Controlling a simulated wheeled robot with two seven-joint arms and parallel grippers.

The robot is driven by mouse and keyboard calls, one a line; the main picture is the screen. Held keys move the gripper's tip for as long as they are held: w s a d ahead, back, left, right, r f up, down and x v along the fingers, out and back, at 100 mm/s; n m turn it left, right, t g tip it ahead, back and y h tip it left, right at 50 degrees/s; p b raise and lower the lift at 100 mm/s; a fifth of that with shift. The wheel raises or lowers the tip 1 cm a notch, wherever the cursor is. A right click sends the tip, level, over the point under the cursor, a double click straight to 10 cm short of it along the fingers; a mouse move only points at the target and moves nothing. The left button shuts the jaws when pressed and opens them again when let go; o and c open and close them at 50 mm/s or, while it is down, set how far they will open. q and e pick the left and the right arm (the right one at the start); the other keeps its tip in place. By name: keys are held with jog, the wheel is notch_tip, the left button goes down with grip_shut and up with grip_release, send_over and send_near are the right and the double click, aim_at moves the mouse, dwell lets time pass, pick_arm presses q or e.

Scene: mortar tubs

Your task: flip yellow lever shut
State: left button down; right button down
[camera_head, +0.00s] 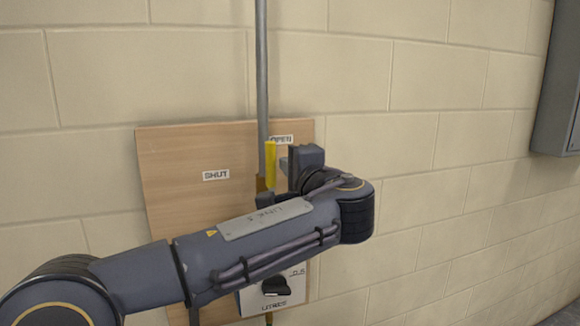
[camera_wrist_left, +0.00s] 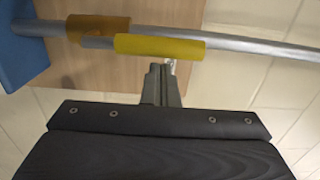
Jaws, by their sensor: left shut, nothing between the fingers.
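The yellow lever (camera_head: 271,163) stands upright along the grey pipe, just left of the OPEN label (camera_head: 282,140). The SHUT label (camera_head: 216,175) is further left on the wooden board. In the left wrist view the lever's yellow sleeve (camera_wrist_left: 160,46) lies along the pipe, beside an orange-brown valve body (camera_wrist_left: 98,27). My left gripper (camera_head: 284,164) is just right of the lever. In the left wrist view its fingers (camera_wrist_left: 163,72) are together and empty, tips close to the sleeve; I cannot tell whether they touch. My arm hides the lower board. My right gripper is out of view.
The grey pipe (camera_head: 262,70) runs down the block wall in front of the wooden board (camera_head: 165,165). A white plate with a black knob (camera_head: 275,287) sits below my arm. A grey cabinet (camera_head: 558,95) hangs at far right. A blue object (camera_wrist_left: 20,55) shows in the wrist view.

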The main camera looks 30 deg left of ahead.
pick_arm(q)
jog(key=shift+s+a+n+b, duration=0.15)
jog(key=shift+s+n+b, duration=0.05)
jog(key=shift+n+b, duration=0.25)
jog(key=shift+s+a+b, duration=0.1)
jog(key=shift+b, duration=0.2)
jog(key=s+a+f+n+b, duration=0.6)
jog(key=n+b, duration=0.9)
jog(key=b, duration=0.4)
jog(key=shift+s+a+n+h, duration=0.3)
jog(key=shift+s+n+h, duration=0.1)
jog(key=shift+s, duration=0.5)
